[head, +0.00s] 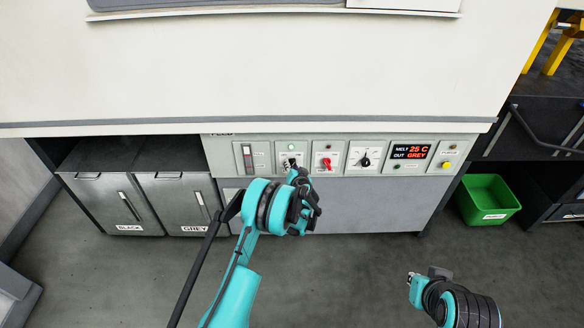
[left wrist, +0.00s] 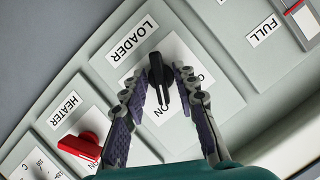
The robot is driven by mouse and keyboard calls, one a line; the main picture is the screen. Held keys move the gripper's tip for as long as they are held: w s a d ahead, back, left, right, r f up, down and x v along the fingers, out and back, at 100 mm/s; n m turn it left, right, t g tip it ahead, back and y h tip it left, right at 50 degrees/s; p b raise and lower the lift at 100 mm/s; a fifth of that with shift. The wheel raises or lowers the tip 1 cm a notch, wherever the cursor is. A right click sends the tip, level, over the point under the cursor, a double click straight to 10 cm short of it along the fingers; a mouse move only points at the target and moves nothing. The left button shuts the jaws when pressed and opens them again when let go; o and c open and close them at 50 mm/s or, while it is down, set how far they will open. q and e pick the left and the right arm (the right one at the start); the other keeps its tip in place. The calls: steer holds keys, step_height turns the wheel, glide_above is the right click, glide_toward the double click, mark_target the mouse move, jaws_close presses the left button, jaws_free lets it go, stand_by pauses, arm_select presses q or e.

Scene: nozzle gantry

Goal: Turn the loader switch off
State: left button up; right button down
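The loader switch is a black lever knob (left wrist: 159,82) on a white plate under the label LOADER (left wrist: 132,38) in the left wrist view. The lower end of its lever lies by the word ON. In the head view the switch (head: 290,163) is partly hidden by my left gripper, and a green lamp (head: 291,147) glows above it. My left gripper (head: 303,178) is at the panel. In the left wrist view its fingers (left wrist: 160,76) stand apart, one on each side of the knob; I cannot tell if they touch it. My right gripper (head: 413,278) is low at right, its fingers unclear.
The red heater switch (head: 327,163) is close to the right of the loader switch. A black dial (head: 365,161), a display (head: 410,151) and a yellow button (head: 446,165) follow. Grey bins (head: 110,205) stand left, a green bin (head: 488,198) right.

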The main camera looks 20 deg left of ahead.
arm_select(q)
jaws_close()
steer(key=n+h, duration=0.1)
steer(key=n, duration=0.1)
steer(key=n+t+h, duration=0.1)
steer(key=n+h, duration=0.1)
steer(key=n, duration=0.1)
steer(key=n+h, duration=0.2)
steer(key=n, duration=0.1)
steer(key=shift+s+a+t, duration=0.1)
steer(key=shift+a+t, duration=0.2)
stand_by(0.3)
steer(key=shift+h, duration=0.3)
stand_by(0.3)
steer(key=shift+o, duration=1.5)
jaws_free()
